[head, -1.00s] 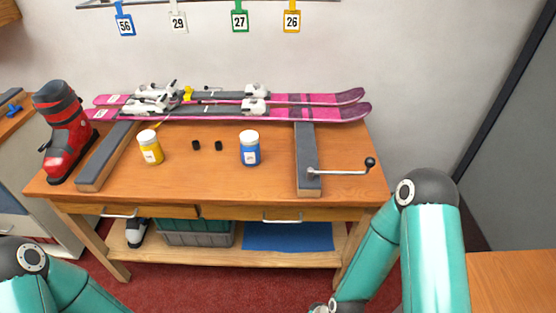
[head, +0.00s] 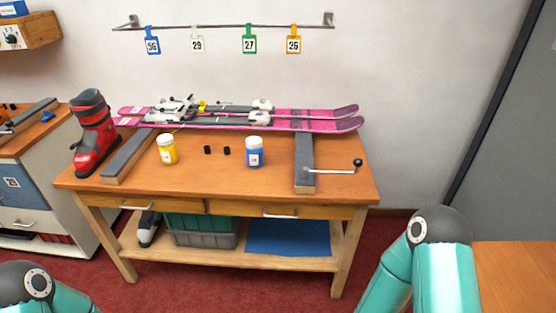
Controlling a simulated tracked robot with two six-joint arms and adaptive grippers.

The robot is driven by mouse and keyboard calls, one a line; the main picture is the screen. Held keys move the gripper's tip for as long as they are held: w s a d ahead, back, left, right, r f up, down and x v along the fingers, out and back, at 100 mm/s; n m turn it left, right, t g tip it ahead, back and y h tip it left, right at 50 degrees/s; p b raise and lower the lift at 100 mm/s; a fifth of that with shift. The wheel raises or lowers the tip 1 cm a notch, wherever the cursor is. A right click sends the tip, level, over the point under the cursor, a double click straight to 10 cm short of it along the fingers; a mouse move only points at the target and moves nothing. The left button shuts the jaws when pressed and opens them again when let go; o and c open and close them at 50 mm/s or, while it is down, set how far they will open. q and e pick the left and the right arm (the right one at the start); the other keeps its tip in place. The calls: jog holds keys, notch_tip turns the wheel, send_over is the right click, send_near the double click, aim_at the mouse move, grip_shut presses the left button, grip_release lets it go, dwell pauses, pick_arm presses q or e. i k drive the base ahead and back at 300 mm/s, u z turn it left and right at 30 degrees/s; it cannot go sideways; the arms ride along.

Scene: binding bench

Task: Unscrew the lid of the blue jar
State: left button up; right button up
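The blue jar (head: 254,155) stands upright on the wooden bench, right of its middle, with a white lid (head: 254,141) on top and a small white label on its front. A yellow jar (head: 167,152) with a white lid stands to its left. Nothing touches the blue jar. Only upper parts of my two teal arms show, at the bottom left and bottom right corners. Both grippers are out of the picture.
Two small black pieces (head: 217,150) lie between the jars. Pink skis (head: 310,122) lie along the back. A red ski boot (head: 94,135) stands at the left end. A grey-topped support with a crank handle (head: 335,170) is right of the blue jar. The bench front is clear.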

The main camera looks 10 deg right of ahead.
aim_at(255, 158)
jog(key=u, duration=0.15)
jog(key=i, duration=0.9)
jog(key=z, duration=0.2)
jog(key=k, duration=0.8)
jog(key=u, duration=0.2)
jog(key=i, duration=0.75)
